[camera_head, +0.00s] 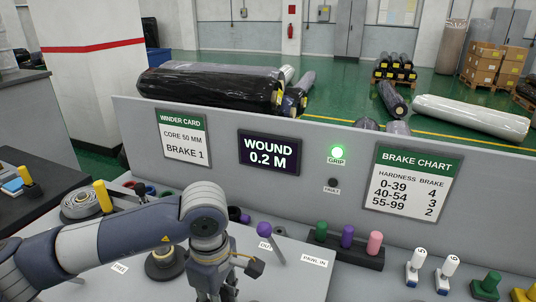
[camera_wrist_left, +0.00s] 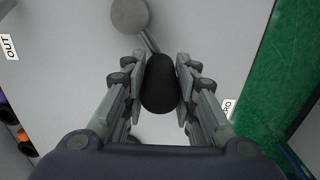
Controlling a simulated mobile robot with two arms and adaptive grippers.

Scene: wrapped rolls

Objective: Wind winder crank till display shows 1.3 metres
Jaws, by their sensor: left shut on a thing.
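In the left wrist view my left gripper (camera_wrist_left: 161,72) is shut on a black crank knob (camera_wrist_left: 160,92), one finger on each side. A thin grey crank arm (camera_wrist_left: 148,43) runs from the knob to a round grey hub (camera_wrist_left: 129,15). In the head view my left gripper (camera_head: 216,288) points down at the grey bench and hides the knob. The display (camera_head: 270,153) reads WOUND 0.2 M. My right gripper is not in view.
The lamp below GRIP (camera_head: 333,183) is dark. A purple-knobbed lever (camera_head: 264,229) stands by an OUT label, close right of my arm. A rack of coloured pegs (camera_head: 345,252) is farther right. A grey panel with cards (camera_head: 184,137) stands behind the bench.

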